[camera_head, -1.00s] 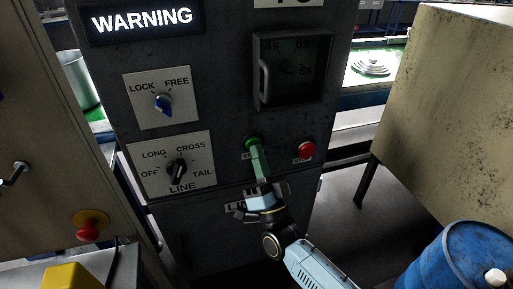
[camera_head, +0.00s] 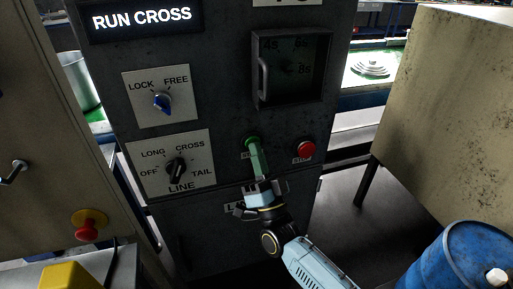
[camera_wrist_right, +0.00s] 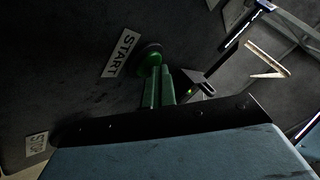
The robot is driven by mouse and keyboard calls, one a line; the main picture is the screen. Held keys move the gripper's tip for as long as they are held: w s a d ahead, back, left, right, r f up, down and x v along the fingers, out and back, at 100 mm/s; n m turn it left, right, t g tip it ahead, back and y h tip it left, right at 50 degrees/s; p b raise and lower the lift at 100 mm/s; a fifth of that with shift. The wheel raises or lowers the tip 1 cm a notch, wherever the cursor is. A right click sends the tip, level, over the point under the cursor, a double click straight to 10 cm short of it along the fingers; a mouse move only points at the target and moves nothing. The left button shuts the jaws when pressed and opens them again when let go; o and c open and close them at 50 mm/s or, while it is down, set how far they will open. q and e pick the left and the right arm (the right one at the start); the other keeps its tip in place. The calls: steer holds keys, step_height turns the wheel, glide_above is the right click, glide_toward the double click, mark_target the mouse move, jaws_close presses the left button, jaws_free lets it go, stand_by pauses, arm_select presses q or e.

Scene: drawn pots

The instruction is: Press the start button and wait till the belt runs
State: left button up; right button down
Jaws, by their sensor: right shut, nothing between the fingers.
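The green start button (camera_head: 253,142) is on the dark cabinet front, beside its START label. It also shows in the right wrist view as a green round button (camera_wrist_right: 150,56) beside the START plate (camera_wrist_right: 121,53). My right gripper (camera_head: 257,152) is shut, with its green fingertips at the button's lower edge. Whether they touch it or press it in, I cannot tell. The cabinet's display (camera_head: 142,18) reads RUN CROSS. My left gripper is out of view. The belt (camera_head: 376,68) behind shows at the upper right, and I cannot tell if it moves.
A red stop button (camera_head: 306,149) sits right of the start button. The blue LOCK/FREE knob (camera_head: 162,102) and black LINE selector (camera_head: 177,169) are to the left. A red emergency button (camera_head: 87,229) is lower left. A blue drum (camera_head: 458,258) stands lower right.

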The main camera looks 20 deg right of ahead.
steer(key=shift+s, duration=0.1)
stand_by(0.3)
steer(key=s+p, duration=0.2)
steer(key=s, duration=0.4)
steer(key=shift+d+f+p, duration=0.1)
steer(key=shift+p, duration=0.3)
stand_by(0.4)
